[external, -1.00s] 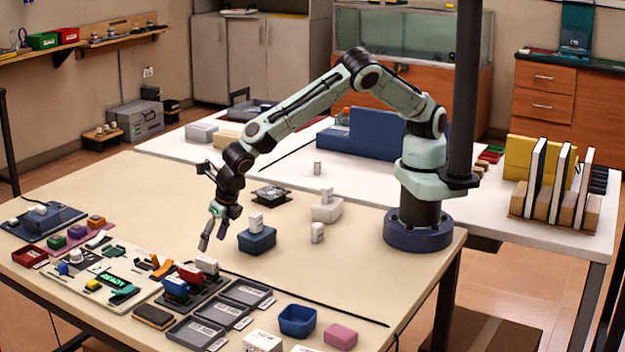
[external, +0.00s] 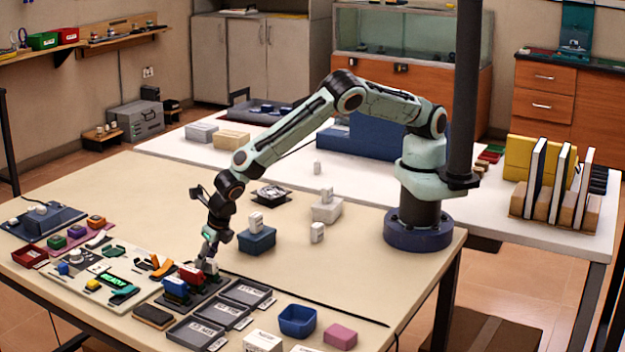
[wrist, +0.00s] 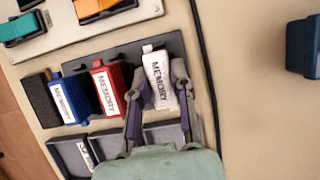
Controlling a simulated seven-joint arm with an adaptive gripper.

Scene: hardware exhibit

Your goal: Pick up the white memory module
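The white memory module (wrist: 157,72), labelled MEMORY, stands in a dark grey tray (wrist: 128,52) at the right end of a row. A red module (wrist: 109,86) and a blue module (wrist: 70,98) stand to its left. My gripper (wrist: 158,82) is lowered over the white module, with one finger on each side of it. The fingers look spread and close to its sides; firm contact cannot be made out. In the external view my gripper (external: 208,262) is down at the tray, largely hiding the white module behind the red one (external: 192,272).
Grey labelled trays (external: 245,292) lie in front of the module tray. A dark cable (wrist: 205,70) runs just right of it. A blue box (external: 257,240) stands behind to the right, and a blue bin (external: 297,319) stands at the front. The table's right part is largely clear.

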